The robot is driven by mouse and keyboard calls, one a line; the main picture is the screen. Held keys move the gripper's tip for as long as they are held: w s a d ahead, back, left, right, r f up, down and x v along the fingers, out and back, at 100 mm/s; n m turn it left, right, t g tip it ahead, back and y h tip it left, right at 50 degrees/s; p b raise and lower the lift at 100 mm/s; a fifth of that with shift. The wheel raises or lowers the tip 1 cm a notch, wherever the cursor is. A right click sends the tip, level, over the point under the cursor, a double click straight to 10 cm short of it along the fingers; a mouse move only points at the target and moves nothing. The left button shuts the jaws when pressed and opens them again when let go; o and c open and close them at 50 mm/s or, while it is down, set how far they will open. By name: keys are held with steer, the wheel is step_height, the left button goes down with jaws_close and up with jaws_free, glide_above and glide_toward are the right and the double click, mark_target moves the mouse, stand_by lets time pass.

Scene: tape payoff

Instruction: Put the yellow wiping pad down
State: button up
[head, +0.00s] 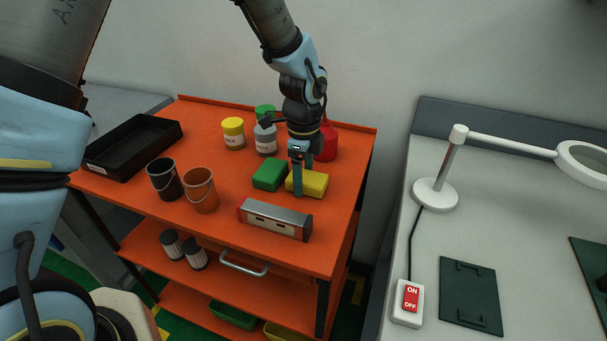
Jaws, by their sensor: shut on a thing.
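The yellow wiping pad (313,184) is at the right part of the orange cart top (340,210), just right of a green pad (269,174). My gripper (297,188) points down and is shut on the yellow pad, with a finger across its near left part. The pad is at or very near the cart top; I cannot tell whether it touches. The far finger is mostly hidden.
A grey box-like tool (274,219) lies in front of the pads. Two buckets (201,190) and a black tray (134,147) stand left. Jars (233,133) and a red container (327,142) stand behind. A white bench (450,235) with a lamp is at right.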

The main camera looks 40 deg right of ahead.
steer(key=shift+f, duration=0.15)
steer(key=o, duration=1.4)
steer(key=shift+o, duration=0.2)
